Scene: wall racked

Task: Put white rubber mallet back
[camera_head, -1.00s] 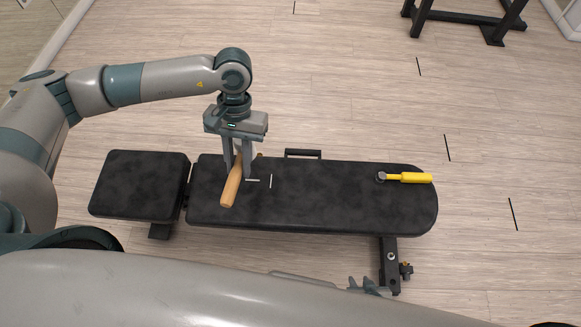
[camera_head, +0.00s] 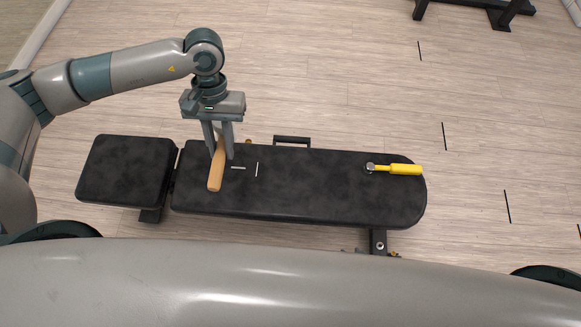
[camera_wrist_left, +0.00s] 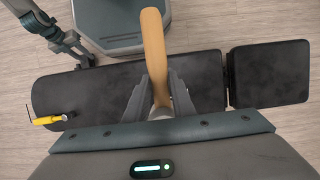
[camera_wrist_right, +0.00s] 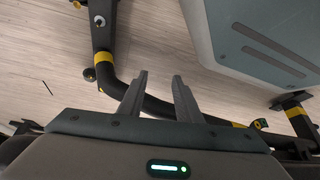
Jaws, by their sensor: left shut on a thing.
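The mallet's tan wooden handle (camera_head: 216,178) shows over the left part of the black bench's long pad; it also shows in the left wrist view (camera_wrist_left: 154,50). My left gripper (camera_head: 220,152) is shut on the mallet, pointing down, with the handle sticking out between its fingers (camera_wrist_left: 157,88) towards my body. Only a small pale bit shows between the fingers; the head is mostly hidden. I cannot tell whether the mallet touches the pad. My right gripper (camera_wrist_right: 159,88) is open and empty, low near the bench's frame.
The black bench (camera_head: 310,190) has a separate small pad (camera_head: 125,170) at the left. A yellow-handled hammer (camera_head: 400,169) lies near the long pad's right end. White marks (camera_head: 257,169) are on the pad. A dark rack foot (camera_head: 490,8) stands at the back right.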

